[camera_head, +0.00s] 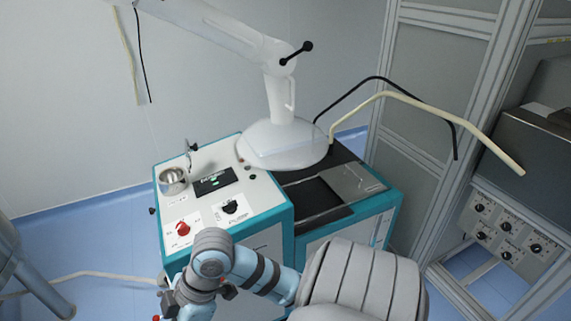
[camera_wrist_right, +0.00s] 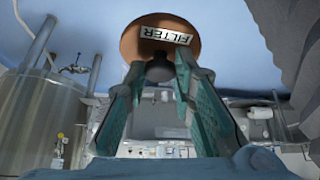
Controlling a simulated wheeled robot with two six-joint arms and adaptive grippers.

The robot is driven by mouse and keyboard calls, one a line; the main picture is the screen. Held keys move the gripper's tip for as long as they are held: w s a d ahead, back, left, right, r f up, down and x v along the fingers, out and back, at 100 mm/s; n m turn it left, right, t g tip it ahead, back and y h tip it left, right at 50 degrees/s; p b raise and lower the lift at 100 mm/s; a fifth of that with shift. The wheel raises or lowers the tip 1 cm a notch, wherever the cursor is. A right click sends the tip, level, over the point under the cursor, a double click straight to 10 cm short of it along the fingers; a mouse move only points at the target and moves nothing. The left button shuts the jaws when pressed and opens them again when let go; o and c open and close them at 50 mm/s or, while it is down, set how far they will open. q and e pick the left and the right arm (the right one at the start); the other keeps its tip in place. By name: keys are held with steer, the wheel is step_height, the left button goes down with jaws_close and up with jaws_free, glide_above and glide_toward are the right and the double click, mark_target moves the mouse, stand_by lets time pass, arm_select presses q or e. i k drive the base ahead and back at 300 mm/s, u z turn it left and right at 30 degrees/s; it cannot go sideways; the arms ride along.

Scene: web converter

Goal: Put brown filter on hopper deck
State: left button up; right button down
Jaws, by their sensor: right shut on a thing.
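In the right wrist view, the brown filter (camera_wrist_right: 150,27) is a round disc with a white "FILTER" label and a dark knob (camera_wrist_right: 158,72). My right gripper (camera_wrist_right: 162,70) is shut on it at the knob, one finger on each side. The filter and this gripper's fingers cannot be made out in the head view. There, a teal machine (camera_head: 272,233) stands with a white control top on its left and a dark deck (camera_head: 315,192) with a square opening on its right. I cannot tell which surface is the hopper deck. My left gripper is not in view.
A translucent hood (camera_head: 285,143) on a white arm covers the back of the machine. A metal cup (camera_head: 172,182) and red knob (camera_head: 183,228) are on its white top. Bent black and cream tubes (camera_head: 430,108) rise behind. A grey frame (camera_head: 415,130) stands right.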

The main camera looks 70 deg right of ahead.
mark_target(309, 205)
steer(key=k, duration=0.6)
steer(key=z, duration=1.7)
steer(key=i, duration=1.65)
steer(key=u, duration=0.05)
